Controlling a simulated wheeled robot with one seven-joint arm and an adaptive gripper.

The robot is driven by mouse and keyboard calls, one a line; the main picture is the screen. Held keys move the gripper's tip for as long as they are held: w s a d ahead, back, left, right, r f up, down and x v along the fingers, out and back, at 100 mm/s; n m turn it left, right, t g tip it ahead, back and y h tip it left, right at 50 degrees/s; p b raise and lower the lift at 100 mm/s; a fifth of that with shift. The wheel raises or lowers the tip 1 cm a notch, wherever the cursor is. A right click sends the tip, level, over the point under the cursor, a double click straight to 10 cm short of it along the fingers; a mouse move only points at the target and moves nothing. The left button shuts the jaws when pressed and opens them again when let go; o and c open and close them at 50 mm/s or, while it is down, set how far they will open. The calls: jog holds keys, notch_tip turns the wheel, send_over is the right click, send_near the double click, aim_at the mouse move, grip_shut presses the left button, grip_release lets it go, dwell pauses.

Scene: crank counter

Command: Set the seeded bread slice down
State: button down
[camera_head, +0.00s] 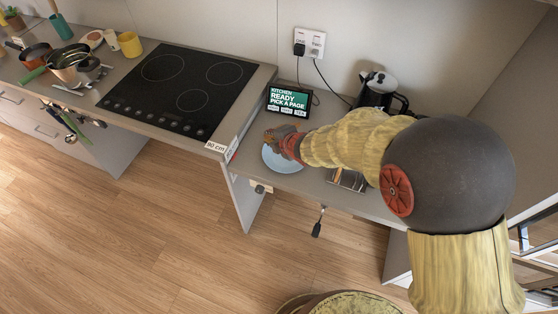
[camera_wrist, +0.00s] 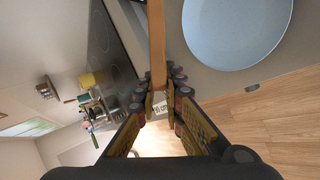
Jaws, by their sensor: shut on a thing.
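The seeded bread slice shows edge-on in the wrist view as a thin brown strip (camera_wrist: 157,45) running up from between my fingertips. My gripper (camera_wrist: 160,95) is shut on its near end. In the head view my gripper (camera_head: 287,141) is over the lower counter, at the far side of a light blue plate (camera_head: 281,163), and a small brown patch of the slice (camera_head: 273,132) shows at its tip. The plate also shows in the wrist view (camera_wrist: 235,30), apart from the slice and to its right. The plate's visible surface is empty.
A small tablet screen (camera_head: 288,102) stands behind the plate. A black kettle (camera_head: 382,90) stands to the right, partly behind my arm. The higher counter with the black cooktop (camera_head: 180,88) ends left of the plate, its edge labelled "90 cm".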

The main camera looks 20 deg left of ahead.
notch_tip(320, 180, down, 10)
jog(key=b, duration=0.7)
jog(key=shift+r, duration=0.2)
jog(key=c, duration=2.1)
grip_release()
jog(key=shift+o, duration=0.2)
jog(key=p+v, duration=0.3)
jog(key=v, duration=0.5)
